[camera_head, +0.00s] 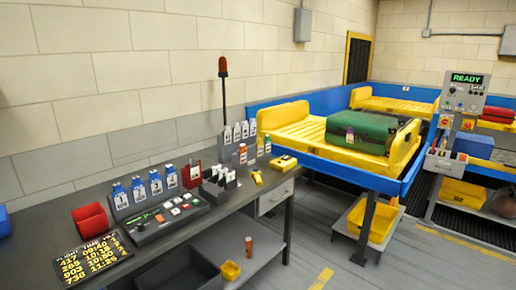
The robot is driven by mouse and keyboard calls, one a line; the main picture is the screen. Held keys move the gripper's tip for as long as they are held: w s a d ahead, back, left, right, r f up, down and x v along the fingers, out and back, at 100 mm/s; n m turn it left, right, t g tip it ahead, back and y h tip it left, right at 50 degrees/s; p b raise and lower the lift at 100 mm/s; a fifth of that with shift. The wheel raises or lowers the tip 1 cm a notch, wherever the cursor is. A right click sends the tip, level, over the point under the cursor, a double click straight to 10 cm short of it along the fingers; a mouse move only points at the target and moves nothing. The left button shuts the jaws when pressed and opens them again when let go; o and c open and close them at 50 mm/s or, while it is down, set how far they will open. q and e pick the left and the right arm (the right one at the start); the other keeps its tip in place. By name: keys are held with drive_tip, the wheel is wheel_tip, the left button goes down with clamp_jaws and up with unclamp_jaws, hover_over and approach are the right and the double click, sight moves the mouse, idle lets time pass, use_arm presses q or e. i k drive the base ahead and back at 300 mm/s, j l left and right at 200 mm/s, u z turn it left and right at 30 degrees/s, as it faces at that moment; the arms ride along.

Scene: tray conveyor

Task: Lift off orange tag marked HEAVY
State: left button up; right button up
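An orange tag (243,154) hangs at the side of the grey tag rack at the far end of the dark desk (190,235). The lettering on both is too small to read, so I cannot tell which says HEAVY. A green suitcase (375,127) lies in a yellow tray (310,134) on the conveyor, with a small purple and white tag (350,134) on its side. Neither of my grippers is in view.
A control post reading READY (465,90) stands right.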

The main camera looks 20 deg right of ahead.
sight(243, 153)
drive_tip(key=i+l, duration=0.3)
drive_tip(key=l, duration=0.15)
drive_tip(key=i+l, duration=0.3)
drive_tip(key=l, duration=0.15)
drive_tip(key=i+l, duration=0.3)
drive_tip(key=l, duration=0.15)
drive_tip(key=i+l, duration=0.25)
drive_tip(key=l, duration=0.2)
drive_tip(key=i+l, duration=0.3)
drive_tip(key=l, duration=0.15)
